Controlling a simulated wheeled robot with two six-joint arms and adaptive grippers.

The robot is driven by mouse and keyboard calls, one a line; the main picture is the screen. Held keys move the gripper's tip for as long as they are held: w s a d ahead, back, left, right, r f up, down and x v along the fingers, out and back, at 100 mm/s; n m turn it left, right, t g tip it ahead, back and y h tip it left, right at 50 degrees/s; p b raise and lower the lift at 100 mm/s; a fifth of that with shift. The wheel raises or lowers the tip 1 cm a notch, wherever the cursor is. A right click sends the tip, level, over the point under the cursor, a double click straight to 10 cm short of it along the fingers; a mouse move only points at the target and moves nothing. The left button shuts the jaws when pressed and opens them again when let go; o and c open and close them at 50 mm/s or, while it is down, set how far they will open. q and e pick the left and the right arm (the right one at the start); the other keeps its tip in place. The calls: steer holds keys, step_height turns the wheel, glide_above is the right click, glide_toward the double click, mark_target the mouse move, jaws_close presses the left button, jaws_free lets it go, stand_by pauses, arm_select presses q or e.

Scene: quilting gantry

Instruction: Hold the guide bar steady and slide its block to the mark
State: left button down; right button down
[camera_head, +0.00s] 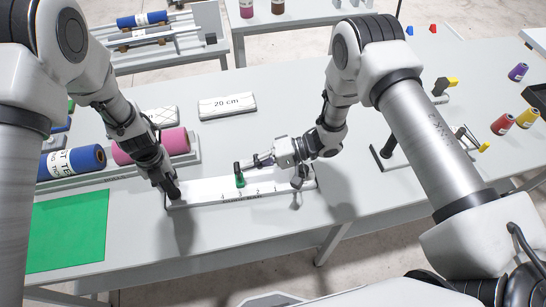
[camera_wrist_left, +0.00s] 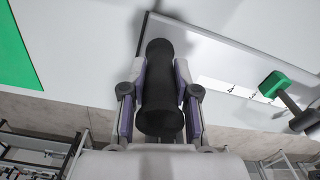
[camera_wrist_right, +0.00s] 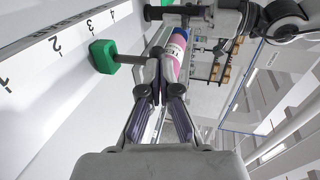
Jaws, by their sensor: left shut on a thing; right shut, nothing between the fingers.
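The white guide bar (camera_head: 200,192), marked with numbers 1 to 4, lies on the table in the head view. Its green block (camera_head: 240,182) stands near the 3 with a dark knob on top; it also shows in the left wrist view (camera_wrist_left: 273,84) and the right wrist view (camera_wrist_right: 103,57). My left gripper (camera_head: 172,188) is shut on the black upright handle (camera_wrist_left: 160,90) at the bar's left end. My right gripper (camera_wrist_right: 155,75) is shut and empty at the block's post; I cannot tell whether it touches. Which number is the mark is not clear.
A pink roll (camera_head: 155,147) and a blue roll (camera_head: 72,162) lie behind the bar's left end. A green mat (camera_head: 68,230) is at the left. A "20 cm" pad (camera_head: 227,105) lies behind. Black-posted stands (camera_head: 388,148) and spools are at the right.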

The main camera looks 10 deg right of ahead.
steer(key=v, duration=1.4)
steer(key=shift+s, duration=0.1)
arm_select(q)
steer(key=c, duration=0.8)
jaws_free()
steer(key=shift+f, duration=0.1)
steer(key=shift+w, duration=0.1)
arm_select(e)
steer(key=shift+a, duration=0.1)
